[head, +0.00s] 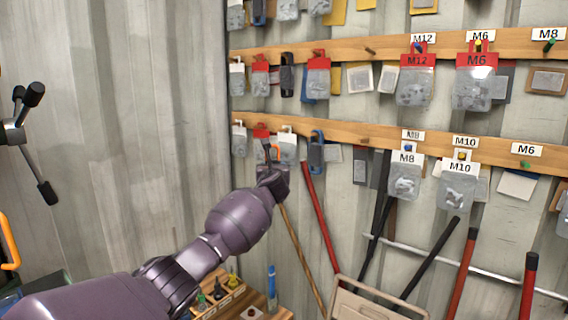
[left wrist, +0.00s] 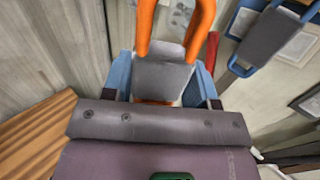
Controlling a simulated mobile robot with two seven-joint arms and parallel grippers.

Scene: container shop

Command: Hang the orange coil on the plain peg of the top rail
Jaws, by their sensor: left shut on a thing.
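My left gripper (head: 274,168) reaches toward the lower visible wall rail. In the left wrist view the left gripper (left wrist: 163,72) has its blue fingers shut on the orange coil (left wrist: 146,28). The coil's grey middle band sits between the fingers and its orange loops stick out beyond them. A plain wooden peg (head: 370,50) with no label is on the upper visible rail (head: 340,50). Packets hang above that rail; whether a higher rail holds them is out of view. My right gripper is not in view.
A blue coil (head: 316,150) hangs on the lower rail (head: 350,132) close right of the gripper; it also shows in the left wrist view (left wrist: 268,38). Packets hang left of it. Labelled packets, M12 (head: 416,82) and M6 (head: 474,85), hang right of the plain peg.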

